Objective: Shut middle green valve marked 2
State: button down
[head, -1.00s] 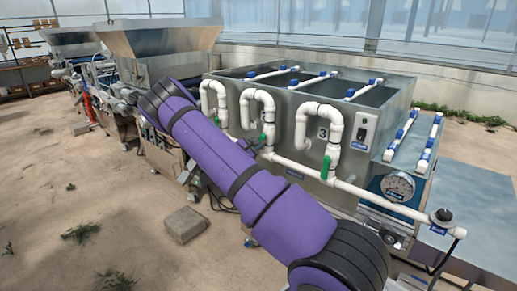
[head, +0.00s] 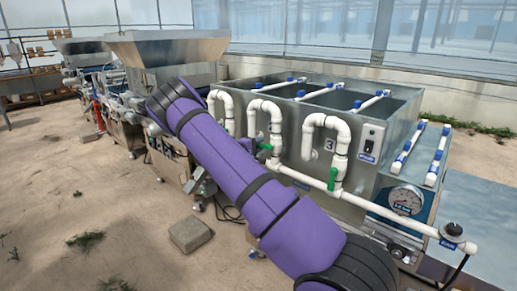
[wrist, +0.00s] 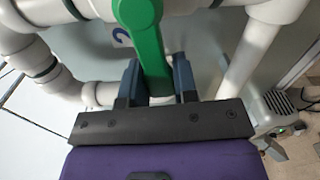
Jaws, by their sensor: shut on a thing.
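The middle green valve handle (head: 265,146) sits on the white pipework just past my purple arm in the head view, and it looks tilted sideways. In the wrist view the green handle (wrist: 152,50) runs down between the two dark blue fingers of my gripper (wrist: 157,80), which is shut on it. A blue number mark, partly hidden, shows on the tank wall (wrist: 122,37) behind the handle. My gripper is hidden behind my arm in the head view.
Another green valve handle (head: 332,179) hangs upright at the right, near the mark 3. White pipes (head: 327,120) loop out from the steel tank (head: 290,155). A pressure gauge (head: 405,199) is further right. A block (head: 190,234) lies on the open floor.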

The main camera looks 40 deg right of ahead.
jog(key=shift+r+m, duration=0.25)
jog(key=shift+m, duration=0.25)
jog(key=c, duration=0.9)
grip_release()
jog(key=shift+r, duration=0.1)
jog(key=a, duration=1)
jog(key=shift+s+a, duration=0.4)
